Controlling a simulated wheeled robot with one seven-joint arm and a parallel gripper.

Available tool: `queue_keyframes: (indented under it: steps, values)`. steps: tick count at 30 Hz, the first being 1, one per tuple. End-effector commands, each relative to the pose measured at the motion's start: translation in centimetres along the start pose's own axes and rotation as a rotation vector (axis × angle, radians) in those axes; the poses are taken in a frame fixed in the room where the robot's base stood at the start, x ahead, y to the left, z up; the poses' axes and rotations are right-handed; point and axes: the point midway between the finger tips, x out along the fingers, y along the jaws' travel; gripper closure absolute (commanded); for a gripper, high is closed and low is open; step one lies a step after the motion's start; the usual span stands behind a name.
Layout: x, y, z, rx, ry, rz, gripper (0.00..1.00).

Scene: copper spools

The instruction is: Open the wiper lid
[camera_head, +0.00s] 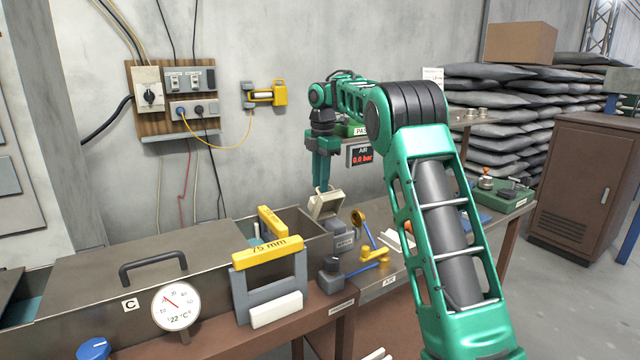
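The wiper is a small grey box (343,236) on the bench, at the right end of the long metal tank. Its cream lid (326,205) is tilted up at an angle rather than lying flat on the box. My gripper (321,188) points straight down, with its green fingertips just above or at the back of the lid. I cannot tell whether they touch it. The fingers overlap in this view, so their opening is hidden.
A metal tank (75,295) with a black handle and dial gauge (175,305) stands left. A yellow-handled valve (375,256) is close at right. A socket board (175,95) hangs behind.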

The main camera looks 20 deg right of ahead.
Motion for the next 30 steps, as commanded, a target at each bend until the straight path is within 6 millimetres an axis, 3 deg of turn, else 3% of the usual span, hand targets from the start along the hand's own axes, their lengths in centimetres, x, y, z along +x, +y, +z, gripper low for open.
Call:
queue_keyframes:
  steps: [5,18,30]
  values:
    - [-1.6,0.2,-0.5,-0.010,0.003,0.006,0.74]
    - [-9.1,0.3,0.1,-0.001,0.001,0.004,0.74]
    - [-10.7,0.1,0.3,0.002,0.001,-0.002,0.74]
